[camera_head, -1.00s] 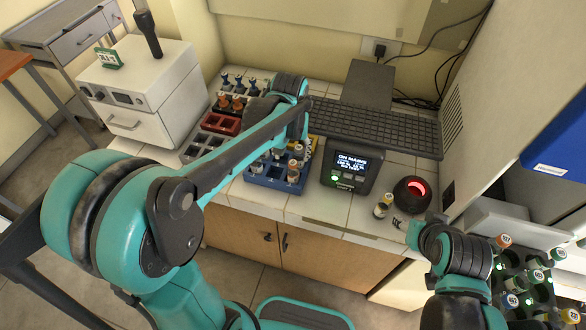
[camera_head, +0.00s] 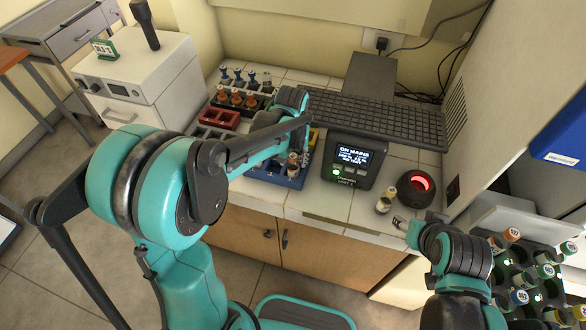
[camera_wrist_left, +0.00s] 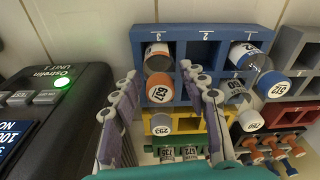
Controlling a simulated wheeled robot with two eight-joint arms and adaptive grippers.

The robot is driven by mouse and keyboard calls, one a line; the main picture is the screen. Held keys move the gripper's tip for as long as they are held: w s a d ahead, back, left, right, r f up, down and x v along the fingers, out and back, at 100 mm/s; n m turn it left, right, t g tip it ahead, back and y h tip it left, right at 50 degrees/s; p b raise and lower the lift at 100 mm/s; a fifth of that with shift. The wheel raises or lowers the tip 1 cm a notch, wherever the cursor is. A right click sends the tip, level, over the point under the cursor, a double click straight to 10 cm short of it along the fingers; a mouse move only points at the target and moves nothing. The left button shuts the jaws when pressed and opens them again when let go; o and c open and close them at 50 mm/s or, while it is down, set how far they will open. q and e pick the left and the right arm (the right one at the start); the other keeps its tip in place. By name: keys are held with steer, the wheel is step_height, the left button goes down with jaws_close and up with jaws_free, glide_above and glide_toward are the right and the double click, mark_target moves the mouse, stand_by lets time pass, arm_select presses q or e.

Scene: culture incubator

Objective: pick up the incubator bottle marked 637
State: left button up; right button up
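The bottle marked 637 (camera_wrist_left: 159,88) has an orange cap and a white label. It lies in a compartment of the blue rack (camera_wrist_left: 200,32) in the left wrist view. My left gripper (camera_wrist_left: 158,72) is open, with one finger on each side of this bottle in that view; I cannot tell whether they touch it. In the head view an orange-capped bottle (camera_head: 292,163) shows in the blue rack (camera_head: 290,182), while my left arm hides most of the rack and the fingertips. My right gripper (camera_head: 400,222) is near the counter's front edge; its finger state is unclear.
Bottles marked 512 (camera_wrist_left: 272,84) and 293 (camera_wrist_left: 160,125) are close by. A black display unit (camera_head: 352,160) stands right of the blue rack. A bottle rack (camera_head: 535,285) is at lower right.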

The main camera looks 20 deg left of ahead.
arm_select(q)
jaws_close()
